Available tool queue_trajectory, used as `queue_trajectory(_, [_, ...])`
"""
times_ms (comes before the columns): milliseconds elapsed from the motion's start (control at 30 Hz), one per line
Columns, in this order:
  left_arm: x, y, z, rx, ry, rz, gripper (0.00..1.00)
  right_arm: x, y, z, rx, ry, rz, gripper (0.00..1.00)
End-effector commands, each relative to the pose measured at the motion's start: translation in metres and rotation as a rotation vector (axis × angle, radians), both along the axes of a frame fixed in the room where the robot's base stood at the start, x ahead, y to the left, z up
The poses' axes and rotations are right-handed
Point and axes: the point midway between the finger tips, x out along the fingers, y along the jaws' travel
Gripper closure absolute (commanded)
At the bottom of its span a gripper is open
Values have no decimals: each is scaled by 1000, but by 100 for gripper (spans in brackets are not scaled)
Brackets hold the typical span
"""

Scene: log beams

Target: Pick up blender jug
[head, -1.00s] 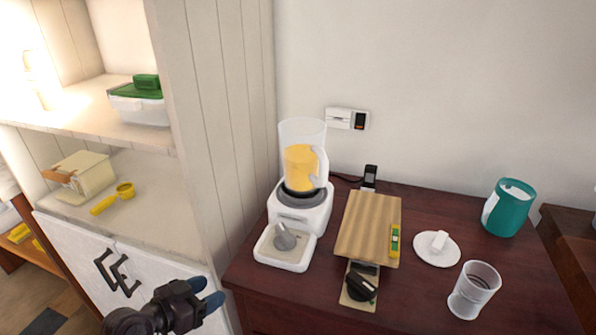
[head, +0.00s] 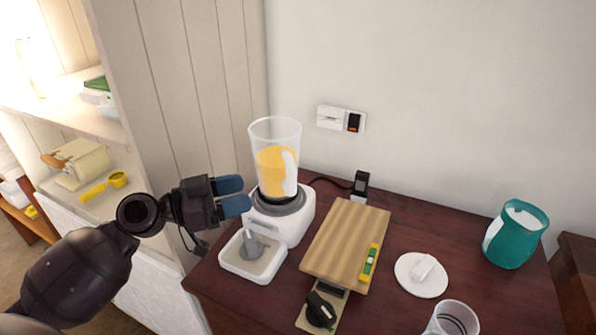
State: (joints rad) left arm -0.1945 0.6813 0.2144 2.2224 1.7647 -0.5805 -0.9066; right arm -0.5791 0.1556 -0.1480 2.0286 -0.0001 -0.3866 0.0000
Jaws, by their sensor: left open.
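The blender jug (head: 275,158) is clear with yellow contents and a pale handle. It stands upright on the white blender base (head: 291,222) at the left of the dark wooden cabinet top. My left gripper (head: 240,194) is open and empty, with its blue-tipped fingers just left of the jug's lower part and pointing toward it. A small gap seems to remain between fingertips and jug, though the depth is hard to judge. My right gripper is not in view.
A white tray (head: 237,264) with a grey item sits in front of the base. A wooden board (head: 340,240) with a yellow-green tool, a white dish (head: 408,284), a glass (head: 452,320) and a teal container (head: 514,236) stand to the right. A shelf panel (head: 190,90) rises at left.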

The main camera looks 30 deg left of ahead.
Motion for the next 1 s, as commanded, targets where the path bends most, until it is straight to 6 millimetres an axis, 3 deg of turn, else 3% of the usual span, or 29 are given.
queue_trajectory(667, [45, -39, 2, -2, -4, -4, 47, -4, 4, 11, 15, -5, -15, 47])
queue_trajectory(1000, [75, -68, -1, -3, -5, -2, 47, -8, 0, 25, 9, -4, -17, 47])
